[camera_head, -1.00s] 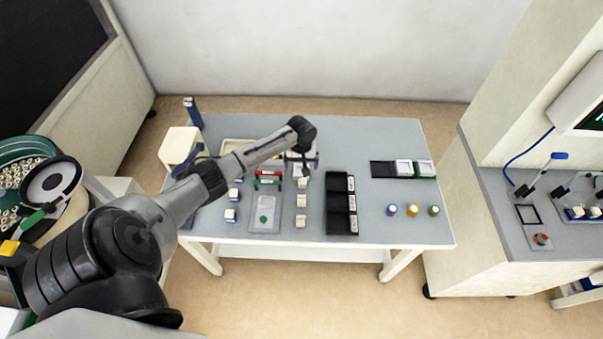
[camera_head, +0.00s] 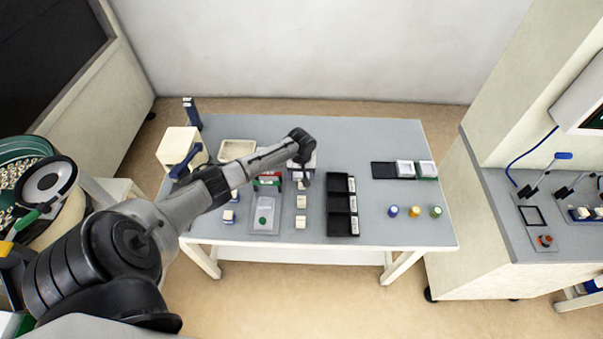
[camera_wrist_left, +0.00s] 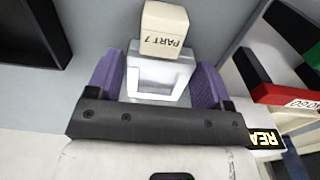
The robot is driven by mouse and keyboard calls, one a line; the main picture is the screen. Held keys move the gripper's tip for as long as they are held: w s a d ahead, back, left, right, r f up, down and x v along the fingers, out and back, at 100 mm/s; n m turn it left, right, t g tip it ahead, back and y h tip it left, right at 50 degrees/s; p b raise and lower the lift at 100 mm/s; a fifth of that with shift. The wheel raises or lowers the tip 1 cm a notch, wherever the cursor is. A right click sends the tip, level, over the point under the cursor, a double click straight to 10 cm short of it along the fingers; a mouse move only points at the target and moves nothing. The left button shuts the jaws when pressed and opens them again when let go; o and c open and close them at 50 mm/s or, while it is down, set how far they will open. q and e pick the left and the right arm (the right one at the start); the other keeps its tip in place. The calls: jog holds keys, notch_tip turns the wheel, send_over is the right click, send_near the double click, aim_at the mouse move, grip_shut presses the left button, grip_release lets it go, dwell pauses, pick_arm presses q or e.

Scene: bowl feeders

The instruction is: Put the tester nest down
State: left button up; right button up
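The tester nest, a pale square frame with a bright recessed middle (camera_wrist_left: 158,78), lies between the purple fingers of my left gripper (camera_wrist_left: 160,80) in the left wrist view. The fingers appear closed against its two sides. In the head view my left gripper (camera_head: 301,178) points down over the table, near the top of a column of small cream blocks. A cream block marked PART 7 (camera_wrist_left: 164,32) sits just beyond the nest in the wrist view. Whether the nest touches the table cannot be told. My right gripper is not in view.
Cream blocks (camera_head: 300,222) stand between a grey tray (camera_head: 263,228) and a black compartment tray (camera_head: 342,226). A red-and-black item (camera_wrist_left: 285,92) and a display (camera_wrist_left: 262,138) are close to the gripper. The table's right part holds colored cylinders (camera_head: 415,211); bare surface lies around them.

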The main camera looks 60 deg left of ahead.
aim_at(301, 175)
pick_arm(q)
jog(key=c, duration=0.8)
jog(key=shift+o, duration=0.2)
jog(key=shift+r, duration=0.15)
jog(key=shift+r+p, duration=0.35)
jog(key=shift+r, duration=0.3)
notch_tip(301, 175, up, 3)
jog(key=shift+f+p, duration=0.2)
jog(key=shift+p, duration=0.25)
jog(key=w+d+r+p, duration=0.2)
jog(key=d+r, duration=0.4)
jog(key=d, duration=0.5)
jog(key=shift+w+r, duration=0.4)
jog(key=shift+w, duration=0.5)
